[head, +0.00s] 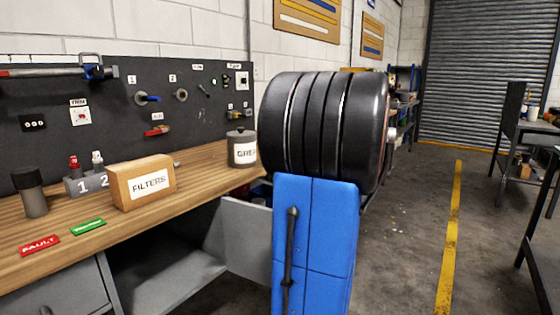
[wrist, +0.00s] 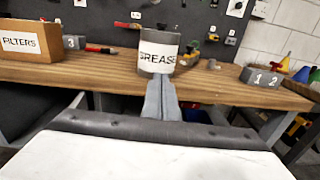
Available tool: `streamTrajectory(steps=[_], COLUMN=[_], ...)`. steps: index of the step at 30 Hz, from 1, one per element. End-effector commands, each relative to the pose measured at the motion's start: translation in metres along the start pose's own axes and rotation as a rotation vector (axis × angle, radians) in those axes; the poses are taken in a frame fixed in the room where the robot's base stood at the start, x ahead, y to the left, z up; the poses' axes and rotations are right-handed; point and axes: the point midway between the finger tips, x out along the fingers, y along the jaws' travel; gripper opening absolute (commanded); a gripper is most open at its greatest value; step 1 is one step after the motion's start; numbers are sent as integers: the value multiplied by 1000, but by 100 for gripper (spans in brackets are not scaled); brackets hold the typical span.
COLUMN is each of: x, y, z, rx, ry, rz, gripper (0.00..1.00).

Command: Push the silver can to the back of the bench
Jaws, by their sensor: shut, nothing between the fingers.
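The silver can (head: 236,136) is grey, with a white GREASE label, and stands upright on the wooden bench (head: 205,172). In the head view the tyre hides its right side. In the wrist view the can (wrist: 157,36) is straight ahead, with bench surface showing behind it. My gripper (wrist: 161,80) is shut and empty. Its fingertips overlap the foot of the can in the wrist view; I cannot tell whether they touch it. My gripper does not show in the head view.
A FILTERS box (head: 125,188) stands left of the can; a grey 1-2 block (wrist: 255,82) is to its right in the wrist view. A dark pegboard (head: 120,110) rises behind the bench. A black tyre (head: 325,125) sits above a blue cabinet (head: 330,235).

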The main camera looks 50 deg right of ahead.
Motion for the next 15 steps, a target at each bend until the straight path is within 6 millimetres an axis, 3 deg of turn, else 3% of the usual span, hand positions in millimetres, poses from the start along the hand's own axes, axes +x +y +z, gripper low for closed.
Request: streamTrajectory(steps=[15], x=[77], y=[2], z=[-1], rx=[0], ry=[2], rz=[5], gripper=[0])
